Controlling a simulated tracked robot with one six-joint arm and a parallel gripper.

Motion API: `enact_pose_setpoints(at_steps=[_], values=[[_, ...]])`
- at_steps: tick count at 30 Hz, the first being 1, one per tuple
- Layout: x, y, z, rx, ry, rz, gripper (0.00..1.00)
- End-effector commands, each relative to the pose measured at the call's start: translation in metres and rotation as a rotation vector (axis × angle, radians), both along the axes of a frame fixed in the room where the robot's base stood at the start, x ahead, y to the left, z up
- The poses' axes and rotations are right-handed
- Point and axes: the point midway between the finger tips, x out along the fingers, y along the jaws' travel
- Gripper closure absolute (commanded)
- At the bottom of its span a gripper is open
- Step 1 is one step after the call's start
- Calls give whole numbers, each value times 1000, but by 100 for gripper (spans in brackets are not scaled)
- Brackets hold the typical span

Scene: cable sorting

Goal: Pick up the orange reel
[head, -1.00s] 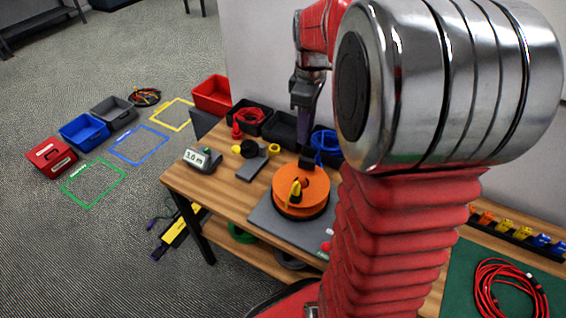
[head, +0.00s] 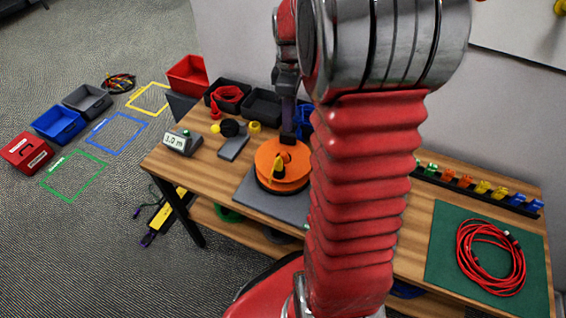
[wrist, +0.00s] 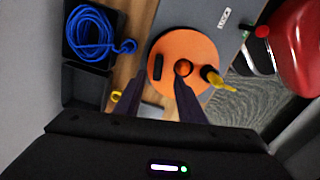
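The orange reel (head: 270,160) lies flat on a grey board (head: 247,199) on the wooden workbench, with a yellow plug on its top. My gripper (head: 289,138) points down at the back part of the reel. In the wrist view its two dark fingers (wrist: 161,84) stand apart with nothing held between them. The right fingertip is close to the knob; whether it touches the reel is unclear.
Black bins (head: 262,105) stand behind the reel, one with blue cable (wrist: 92,32). A length display (head: 180,141) sits at the bench's left. A red cable coil (head: 490,258) lies on a green mat at right. My arm hides the bench middle.

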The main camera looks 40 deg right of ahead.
Motion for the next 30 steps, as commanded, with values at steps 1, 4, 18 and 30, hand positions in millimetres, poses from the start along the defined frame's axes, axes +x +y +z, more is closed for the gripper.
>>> enact_pose_setpoints(at_steps=[1, 4, 18, 30], values=[[-1, 0, -9, 2, 3, 0, 64], [-1, 0, -23, 2, 3, 0, 64], [0, 0, -37, 0, 0, -1, 64], [3, 0, -76, 1, 2, -1, 64]])
